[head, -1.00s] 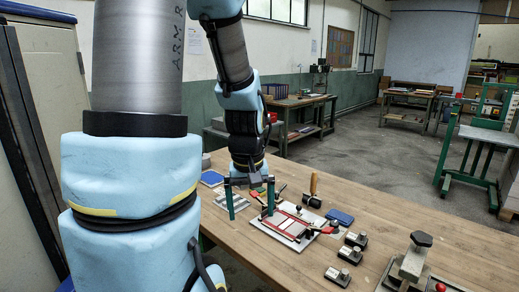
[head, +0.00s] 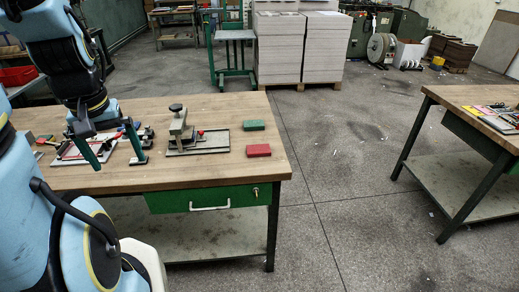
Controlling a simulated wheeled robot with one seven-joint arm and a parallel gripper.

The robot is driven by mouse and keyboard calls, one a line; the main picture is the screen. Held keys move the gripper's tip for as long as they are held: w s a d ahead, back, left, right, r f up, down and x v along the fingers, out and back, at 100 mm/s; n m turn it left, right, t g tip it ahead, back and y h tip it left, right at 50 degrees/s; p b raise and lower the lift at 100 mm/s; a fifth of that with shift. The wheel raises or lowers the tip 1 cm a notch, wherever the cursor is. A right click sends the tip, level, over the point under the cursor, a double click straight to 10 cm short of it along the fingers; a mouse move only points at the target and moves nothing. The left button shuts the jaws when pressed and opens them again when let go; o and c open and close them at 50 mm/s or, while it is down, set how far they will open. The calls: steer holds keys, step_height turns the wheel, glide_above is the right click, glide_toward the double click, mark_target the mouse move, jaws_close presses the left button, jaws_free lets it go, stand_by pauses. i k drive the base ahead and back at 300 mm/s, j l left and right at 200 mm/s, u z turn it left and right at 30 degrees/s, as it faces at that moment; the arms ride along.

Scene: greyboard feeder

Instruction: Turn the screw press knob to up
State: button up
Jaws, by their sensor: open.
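The screw press (head: 179,127) stands upright on its flat grey base on the wooden workbench. Its dark knob (head: 176,107) sits at the top of the press; which way it is turned is too small to tell. A small red part shows on the base beside the post. My gripper (head: 121,163) hangs to the left of the press, its two green fingers spread apart and empty. It is over the red and white fixture (head: 72,152) and apart from the press and knob.
A green block (head: 254,125) and a red block (head: 258,150) lie right of the press. The workbench (head: 225,110) has a green drawer (head: 215,199) in front. Open floor separates it from another table (head: 470,97) at right. Stacked board (head: 298,45) stands behind.

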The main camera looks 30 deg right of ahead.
mark_target(175, 108)
steer(key=k+l+z, duration=0.15)
steer(key=z, duration=0.15)
steer(key=k+l+z, duration=0.2)
steer(key=z, duration=0.15)
steer(key=i+j+u, duration=0.25)
steer(key=u, duration=0.25)
steer(key=i+j+u, duration=0.25)
steer(key=u, duration=0.2)
steer(key=i+u, duration=0.5)
steer(key=k+j, duration=0.05)
